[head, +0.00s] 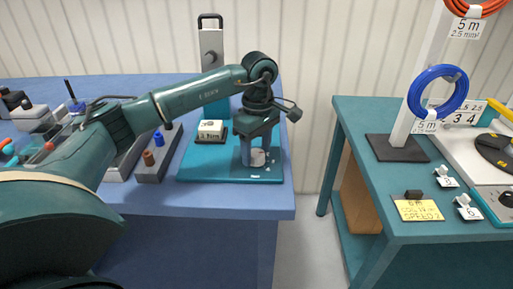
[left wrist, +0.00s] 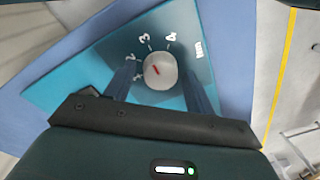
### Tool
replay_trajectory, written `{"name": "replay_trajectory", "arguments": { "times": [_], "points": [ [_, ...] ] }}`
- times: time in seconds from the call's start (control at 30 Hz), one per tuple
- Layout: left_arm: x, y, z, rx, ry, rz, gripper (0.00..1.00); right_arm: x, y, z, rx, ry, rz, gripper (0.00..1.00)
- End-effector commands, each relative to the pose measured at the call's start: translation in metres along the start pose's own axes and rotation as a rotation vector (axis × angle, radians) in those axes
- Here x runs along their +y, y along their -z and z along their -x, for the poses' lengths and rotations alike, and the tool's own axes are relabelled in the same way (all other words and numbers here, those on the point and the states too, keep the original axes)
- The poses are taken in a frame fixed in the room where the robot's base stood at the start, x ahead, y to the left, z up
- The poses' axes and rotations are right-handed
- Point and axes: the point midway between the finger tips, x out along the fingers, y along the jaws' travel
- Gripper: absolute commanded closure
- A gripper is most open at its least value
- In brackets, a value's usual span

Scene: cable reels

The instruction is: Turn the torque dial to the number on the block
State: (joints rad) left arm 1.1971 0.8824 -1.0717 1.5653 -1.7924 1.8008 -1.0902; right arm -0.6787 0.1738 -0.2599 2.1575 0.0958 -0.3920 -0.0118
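The torque dial (left wrist: 160,70) is a round pale knob with a short red mark, on a teal base plate (head: 215,175). White numbers and "Nm" are printed around it. The red mark lies slantwise; I cannot tell which number it points to. My left gripper (head: 258,155) is over the plate, pointing down. In the left wrist view its fingers (left wrist: 160,82) stand open on either side of the dial, with a small gap visible. The white block (head: 211,130) sits on a dark stand behind the plate; its print ends in "Nm", its number too small to read surely. My right gripper is out of view.
A grey post (head: 211,48) rises behind the plate. A grey rack (head: 158,158) with coloured pegs lies left of it on the blue table (head: 225,203). A teal table (head: 350,120) with cable reels (head: 438,91) stands right, across a gap.

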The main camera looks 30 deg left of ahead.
Motion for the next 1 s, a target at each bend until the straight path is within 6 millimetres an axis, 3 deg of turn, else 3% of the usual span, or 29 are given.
{"name": "replay_trajectory", "arguments": {
  "times": [0.27,0.43,0.8,1.0],
  "points": [
    [0.000,0.000,0.000,0.001,0.002,0.000,0.42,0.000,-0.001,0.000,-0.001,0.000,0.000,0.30],
    [0.001,0.000,0.013,0.000,-0.002,0.000,0.42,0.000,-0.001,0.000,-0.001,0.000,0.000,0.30],
    [0.001,0.000,0.094,0.000,-0.003,0.000,0.42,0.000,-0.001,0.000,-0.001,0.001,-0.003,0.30],
    [0.000,0.000,0.125,0.001,-0.001,0.000,0.42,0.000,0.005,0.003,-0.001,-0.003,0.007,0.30]
  ]
}}
